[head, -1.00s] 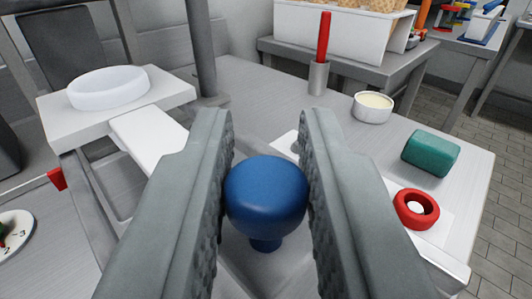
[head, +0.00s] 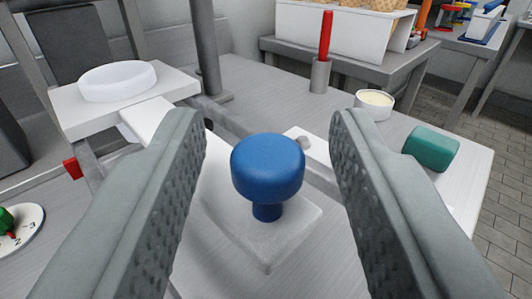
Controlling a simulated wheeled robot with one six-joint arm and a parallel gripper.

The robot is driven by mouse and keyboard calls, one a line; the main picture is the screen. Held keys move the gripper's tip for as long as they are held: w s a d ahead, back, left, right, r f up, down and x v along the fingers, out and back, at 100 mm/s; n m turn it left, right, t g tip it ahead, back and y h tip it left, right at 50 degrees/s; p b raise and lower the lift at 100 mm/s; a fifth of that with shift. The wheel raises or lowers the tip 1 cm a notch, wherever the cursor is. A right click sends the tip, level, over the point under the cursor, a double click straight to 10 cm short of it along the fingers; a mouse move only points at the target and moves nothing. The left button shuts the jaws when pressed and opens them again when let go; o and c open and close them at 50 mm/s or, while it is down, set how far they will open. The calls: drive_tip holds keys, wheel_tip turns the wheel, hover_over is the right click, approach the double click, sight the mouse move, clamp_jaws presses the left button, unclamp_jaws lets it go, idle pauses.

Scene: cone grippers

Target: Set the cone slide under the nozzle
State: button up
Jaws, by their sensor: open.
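A blue round knob (head: 268,168) on a short stem stands upright on a light grey block (head: 270,243) in the middle of the view. My gripper (head: 272,130) is open, with one ridged grey finger on each side of the knob and a clear gap to both. A white ring (head: 117,81) sits on a pale plate (head: 75,122) at the upper left. A white bar (head: 150,118) runs from the plate towards the knob; my left finger hides where it leads. I cannot make out the nozzle.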

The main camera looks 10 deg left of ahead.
drive_tip(key=s+d, duration=0.2)
drive_tip(key=s, duration=1.4)
drive_tip(key=shift+d, duration=0.3)
drive_tip(key=shift+c, duration=0.2)
